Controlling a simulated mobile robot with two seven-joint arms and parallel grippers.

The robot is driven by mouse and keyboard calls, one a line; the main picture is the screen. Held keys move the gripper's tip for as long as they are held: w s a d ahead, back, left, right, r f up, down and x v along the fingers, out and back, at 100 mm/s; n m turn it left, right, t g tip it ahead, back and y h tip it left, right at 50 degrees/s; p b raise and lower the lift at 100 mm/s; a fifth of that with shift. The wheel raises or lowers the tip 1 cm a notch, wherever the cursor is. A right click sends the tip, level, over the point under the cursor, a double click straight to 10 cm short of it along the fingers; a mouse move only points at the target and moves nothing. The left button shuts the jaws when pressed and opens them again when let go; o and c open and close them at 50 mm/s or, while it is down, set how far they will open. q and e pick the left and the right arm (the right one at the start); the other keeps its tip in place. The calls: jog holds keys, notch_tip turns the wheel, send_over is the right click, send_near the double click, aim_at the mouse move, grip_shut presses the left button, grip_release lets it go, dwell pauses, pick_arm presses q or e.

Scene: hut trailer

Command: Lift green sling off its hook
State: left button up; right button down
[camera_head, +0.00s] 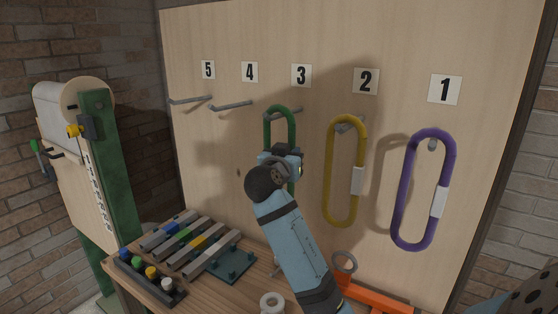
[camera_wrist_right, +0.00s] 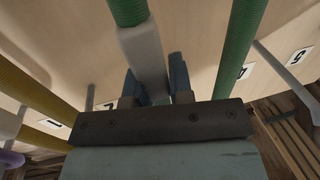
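The green sling (camera_head: 267,127) is an upright loop at the hook (camera_head: 298,110) under label 3 on the board. Its top is at the hook; I cannot tell whether it rests on it. My right gripper (camera_head: 280,158) is at its lower part and hides some of it. In the right wrist view, the right gripper's fingers (camera_wrist_right: 155,85) stand on both sides of the sling's pale sleeve (camera_wrist_right: 143,52), which fills the space between them. The green sling's (camera_wrist_right: 240,45) other strand runs free to the right of the fingers. My left gripper is not in view.
A yellow sling (camera_head: 331,175) hangs at hook 2 and a purple sling (camera_head: 402,205) at hook 1, right of my arm. Hooks 4 (camera_head: 232,106) and 5 (camera_head: 190,100) are empty. The wooden bench (camera_head: 213,290) below holds racks, a ring and an orange piece (camera_head: 375,298).

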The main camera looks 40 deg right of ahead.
jog(key=shift+r, duration=0.1)
notch_tip(320, 180, up, 4)
jog(key=p, duration=0.2)
jog(key=shift+p, duration=0.3)
jog(key=b, duration=0.3)
send_near(288, 140)
jog(key=v, duration=0.7)
pick_arm(q)
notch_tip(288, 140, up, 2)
jog(key=p, duration=0.2)
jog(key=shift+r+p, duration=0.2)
jog(key=shift+p, duration=0.15)
pick_arm(e)
notch_tip(288, 140, up, 4)
jog(key=shift+s, duration=0.1)
